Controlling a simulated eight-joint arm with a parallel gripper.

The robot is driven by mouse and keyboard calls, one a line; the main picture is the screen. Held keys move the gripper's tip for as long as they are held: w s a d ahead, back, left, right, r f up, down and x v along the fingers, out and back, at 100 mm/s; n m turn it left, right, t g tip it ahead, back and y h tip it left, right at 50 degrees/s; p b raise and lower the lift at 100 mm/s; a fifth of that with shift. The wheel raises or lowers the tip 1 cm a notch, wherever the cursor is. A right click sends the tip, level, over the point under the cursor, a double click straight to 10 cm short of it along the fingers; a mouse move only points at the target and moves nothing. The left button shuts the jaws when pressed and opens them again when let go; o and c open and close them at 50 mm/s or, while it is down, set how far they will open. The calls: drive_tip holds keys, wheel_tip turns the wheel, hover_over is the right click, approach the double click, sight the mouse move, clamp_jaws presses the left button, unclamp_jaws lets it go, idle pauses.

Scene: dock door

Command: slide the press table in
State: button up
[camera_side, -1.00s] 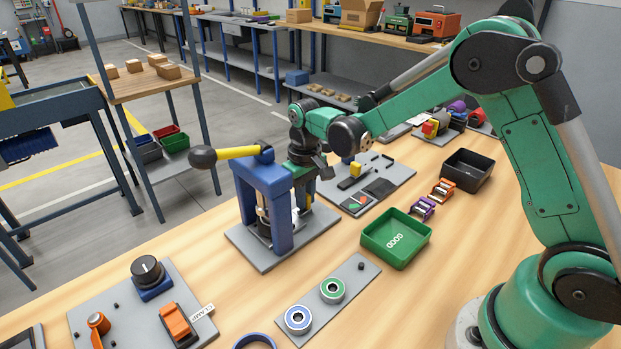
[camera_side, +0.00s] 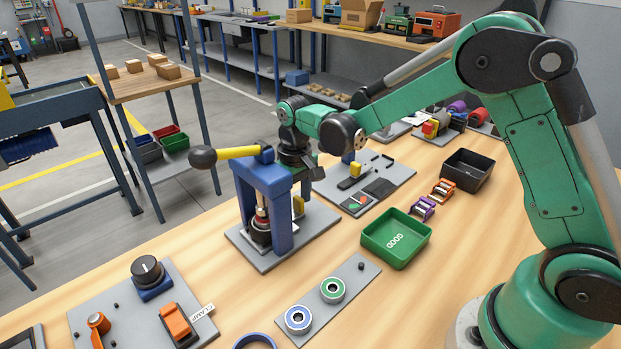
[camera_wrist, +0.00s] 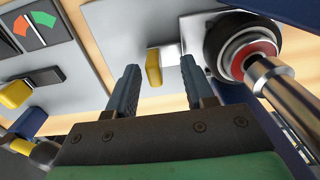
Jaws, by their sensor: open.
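The blue press (camera_side: 262,175) with its yellow lever stands on a grey base plate (camera_side: 318,222). Its sliding table is mostly hidden behind the blue frame. A yellow tab (camera_side: 298,205) shows beside the frame post; it also shows in the wrist view (camera_wrist: 153,68). A dark round holder with a red-ringed part (camera_wrist: 243,48) sits by the tip of the shiny ram rod (camera_wrist: 285,90). My gripper (camera_wrist: 158,77) is open and empty, its fingertips on either side of the yellow tab in the picture. In the side view my gripper (camera_side: 309,172) is above the tab, behind the press.
A green GOOD bin (camera_side: 397,238) and a black bin (camera_side: 467,170) stand to the right. A gauge board (camera_side: 385,185) lies behind. A strip with two ringed parts (camera_side: 330,298) lies in front. The press frame and ram are close to my fingers.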

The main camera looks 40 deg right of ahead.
drive_tip(key=shift+r, duration=2.35)
drive_tip(key=shift+s+r, duration=0.1)
drive_tip(key=shift+r, duration=0.05)
drive_tip(key=s+r+t, duration=0.2)
drive_tip(key=s+t, duration=0.1)
drive_tip(key=s, duration=0.3)
drive_tip(key=s+d+r+t, duration=0.1)
drive_tip(key=s+r+t, duration=0.2)
drive_tip(key=s, duration=0.3)
drive_tip(key=shift+s+d+r+t, duration=0.15)
drive_tip(key=shift+s+r+t, duration=0.15)
drive_tip(key=shift+t, duration=0.3)
